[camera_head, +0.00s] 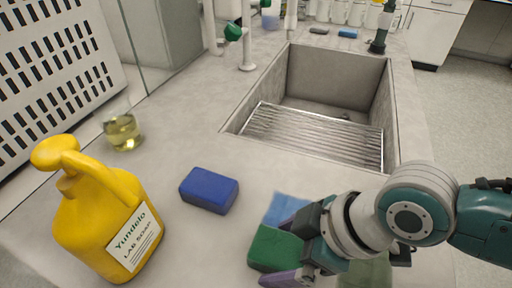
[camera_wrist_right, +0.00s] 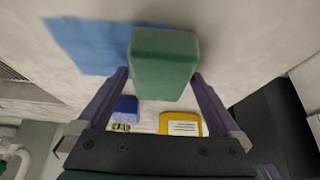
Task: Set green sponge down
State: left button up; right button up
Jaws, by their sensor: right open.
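The green sponge (camera_head: 273,249) is at the front of the counter, beside the blue cloth (camera_head: 285,207) and overlapping its edge in the picture. It also shows in the right wrist view (camera_wrist_right: 163,62), where the cloth (camera_wrist_right: 90,45) lies behind it. My right gripper (camera_head: 286,251) is open, with one purple finger on each side of the sponge. In the wrist view gaps show beside the fingertips (camera_wrist_right: 160,76). The sponge's underside is hidden, so I cannot tell whether it rests flat on the counter. My left gripper is not in view.
A blue sponge (camera_head: 209,190) lies to the left on the grey counter. A yellow soap jug (camera_head: 105,222) stands at the front left, with a flask of yellow liquid (camera_head: 123,132) behind it. The sink (camera_head: 318,130) with a wire rack is beyond. Counter between blue sponge and sink is clear.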

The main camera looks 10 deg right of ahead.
jog(key=shift+f, duration=0.25)
dwell(0.3)
jog(key=shift+r, duration=0.1)
jog(key=c, duration=1.4)
